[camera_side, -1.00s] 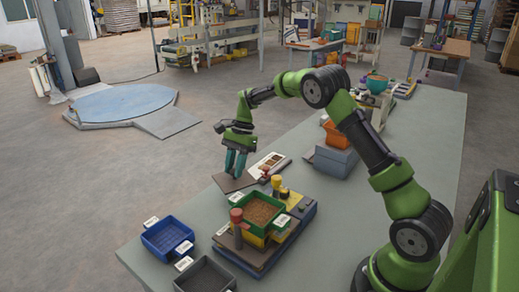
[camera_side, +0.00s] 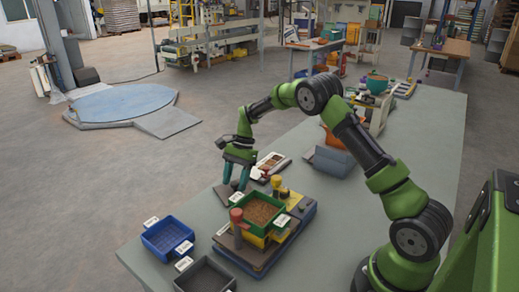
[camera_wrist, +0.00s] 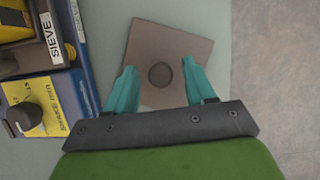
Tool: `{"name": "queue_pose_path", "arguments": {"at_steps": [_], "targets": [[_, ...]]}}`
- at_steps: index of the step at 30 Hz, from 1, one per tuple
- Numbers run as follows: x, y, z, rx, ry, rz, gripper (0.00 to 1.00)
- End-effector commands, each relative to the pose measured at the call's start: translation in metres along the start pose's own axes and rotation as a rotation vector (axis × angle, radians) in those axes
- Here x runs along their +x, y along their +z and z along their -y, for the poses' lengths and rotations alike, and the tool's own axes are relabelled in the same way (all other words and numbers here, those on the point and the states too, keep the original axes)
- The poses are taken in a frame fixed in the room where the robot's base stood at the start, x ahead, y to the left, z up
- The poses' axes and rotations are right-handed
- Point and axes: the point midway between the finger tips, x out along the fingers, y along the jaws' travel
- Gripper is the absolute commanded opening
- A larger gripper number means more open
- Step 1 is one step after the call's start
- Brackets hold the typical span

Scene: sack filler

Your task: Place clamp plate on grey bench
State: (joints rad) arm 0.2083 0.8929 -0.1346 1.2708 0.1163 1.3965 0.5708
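The clamp plate (camera_wrist: 185,45) is a brown-grey square with a dark round knob. It lies flat on the grey bench (camera_side: 325,235), near the bench's left edge, and appears slightly turned in the wrist view. In the side view the plate (camera_side: 222,191) is partly hidden by my fingers. My gripper (camera_wrist: 160,84) is open, with its teal fingers spread on either side of the knob and a gap at each side. In the side view my gripper (camera_side: 236,176) points down just over the plate. I cannot tell its exact height above it.
A sieve station with a green tray (camera_side: 258,211) stands nearby; its edge shows at left in the wrist view. A blue bin (camera_side: 167,238) and a dark grey bin (camera_side: 205,276) sit at the front. A white tray (camera_side: 271,163) and a blue-grey box (camera_side: 335,161) are behind.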

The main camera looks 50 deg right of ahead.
Motion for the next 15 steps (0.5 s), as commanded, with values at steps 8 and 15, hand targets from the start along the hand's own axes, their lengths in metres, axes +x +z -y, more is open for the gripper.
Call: {"name": "queue_pose_path", "arguments": {"at_steps": [8,15], "targets": [[-0.002,0.001,0.0,0.0,-0.001,0.0,0.54],[-0.034,0.001,0.001,0.0,-0.005,-0.003,0.54]]}}
